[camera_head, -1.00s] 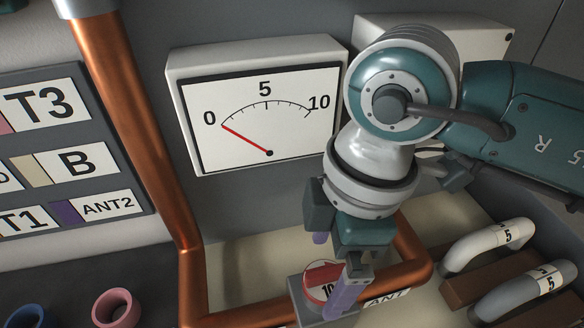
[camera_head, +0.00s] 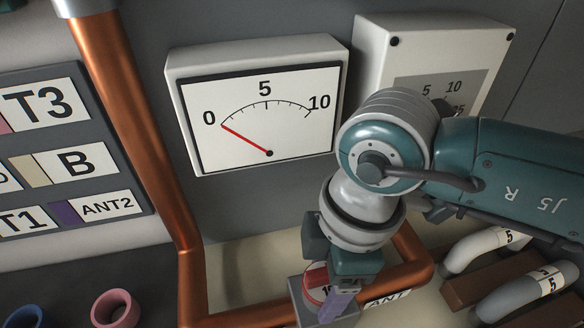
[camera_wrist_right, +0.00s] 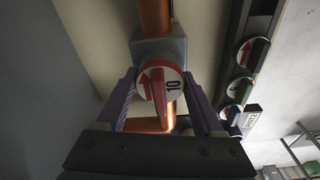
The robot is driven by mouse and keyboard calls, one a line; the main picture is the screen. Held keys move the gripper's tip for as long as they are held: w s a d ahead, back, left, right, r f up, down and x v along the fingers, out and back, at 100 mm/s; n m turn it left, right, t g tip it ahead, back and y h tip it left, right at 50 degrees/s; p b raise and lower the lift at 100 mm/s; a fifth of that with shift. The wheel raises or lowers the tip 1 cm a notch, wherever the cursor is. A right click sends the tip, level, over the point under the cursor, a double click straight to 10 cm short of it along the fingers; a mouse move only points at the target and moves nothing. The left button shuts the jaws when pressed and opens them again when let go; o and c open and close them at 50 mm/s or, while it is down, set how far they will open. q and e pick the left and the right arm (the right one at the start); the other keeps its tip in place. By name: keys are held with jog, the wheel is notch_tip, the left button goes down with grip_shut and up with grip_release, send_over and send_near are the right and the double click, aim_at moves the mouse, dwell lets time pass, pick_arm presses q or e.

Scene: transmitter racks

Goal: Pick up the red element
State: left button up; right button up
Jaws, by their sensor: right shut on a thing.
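The red element (camera_head: 316,274) is a round white disc with a raised red bar and the mark "10". It sits at a grey block (camera_head: 304,288) on the copper pipe. My right gripper (camera_head: 335,298) is over it from above, with purple fingers. In the right wrist view, the red element (camera_wrist_right: 157,88) lies between the two fingertips of this gripper (camera_wrist_right: 163,86), which is shut on it. The gripper hides part of the element in the head view. My left gripper is not in view.
A gauge (camera_head: 265,110) reading 0 and a white box (camera_head: 430,62) are on the wall behind. A pink ring (camera_head: 115,308) is at the lower left.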

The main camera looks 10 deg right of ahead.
jog(key=c, duration=0.6)
